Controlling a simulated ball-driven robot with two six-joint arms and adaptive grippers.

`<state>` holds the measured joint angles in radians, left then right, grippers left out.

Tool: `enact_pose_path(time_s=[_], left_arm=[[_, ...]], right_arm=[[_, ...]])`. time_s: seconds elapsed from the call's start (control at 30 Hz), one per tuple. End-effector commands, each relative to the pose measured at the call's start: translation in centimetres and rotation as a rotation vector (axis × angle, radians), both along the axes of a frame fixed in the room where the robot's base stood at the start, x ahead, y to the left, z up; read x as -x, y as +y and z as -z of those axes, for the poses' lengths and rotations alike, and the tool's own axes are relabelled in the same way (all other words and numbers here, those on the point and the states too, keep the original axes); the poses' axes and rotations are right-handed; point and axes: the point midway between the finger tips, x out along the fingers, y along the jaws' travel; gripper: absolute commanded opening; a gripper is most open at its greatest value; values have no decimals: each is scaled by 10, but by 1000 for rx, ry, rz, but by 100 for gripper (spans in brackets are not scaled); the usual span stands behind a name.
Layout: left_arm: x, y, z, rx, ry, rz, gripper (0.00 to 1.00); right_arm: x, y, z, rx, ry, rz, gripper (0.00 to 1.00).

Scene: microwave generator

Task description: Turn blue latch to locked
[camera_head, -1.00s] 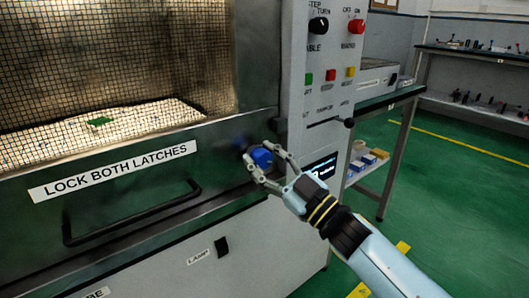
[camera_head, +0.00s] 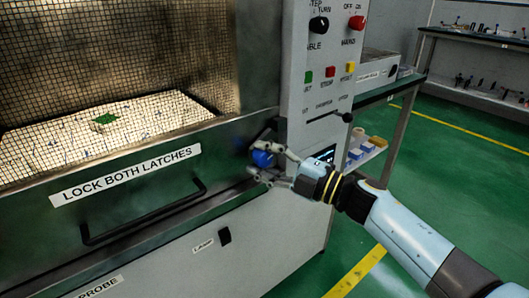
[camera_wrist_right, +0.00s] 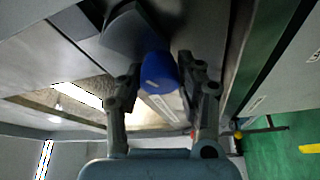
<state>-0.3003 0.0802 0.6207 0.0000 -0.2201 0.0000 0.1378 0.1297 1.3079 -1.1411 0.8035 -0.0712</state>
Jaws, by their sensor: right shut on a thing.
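The blue latch (camera_head: 263,158) sits at the right end of the microwave generator's door, beside the "LOCK BOTH LATCHES" label (camera_head: 127,175). My right gripper (camera_head: 268,164) is shut on the blue latch, with one finger above and one below it in the head view. In the right wrist view the blue latch (camera_wrist_right: 159,74) shows between the two fingers, with a small white mark on its end. The latch's base is partly hidden by the fingers. My left gripper is not in view.
A black door handle (camera_head: 145,212) runs below the label. The control panel (camera_head: 318,95) with knobs and coloured buttons rises right above the latch. A bench (camera_head: 385,92) stands behind it. Open green floor (camera_head: 470,190) lies to the right.

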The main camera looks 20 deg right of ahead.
Motion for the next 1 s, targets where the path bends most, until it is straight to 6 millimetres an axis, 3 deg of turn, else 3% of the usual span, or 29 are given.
enact_pose_path(time_s=[0.3,0.83,0.87,1.0], left_arm=[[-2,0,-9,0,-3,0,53],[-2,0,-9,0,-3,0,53],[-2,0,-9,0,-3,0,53],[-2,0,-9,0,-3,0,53]], right_arm=[[-2,-1,-3,104,-40,6,4],[-3,-1,-3,122,-50,7,4],[-3,-1,-3,121,-49,7,40],[-2,-1,-3,121,-48,5,58]])
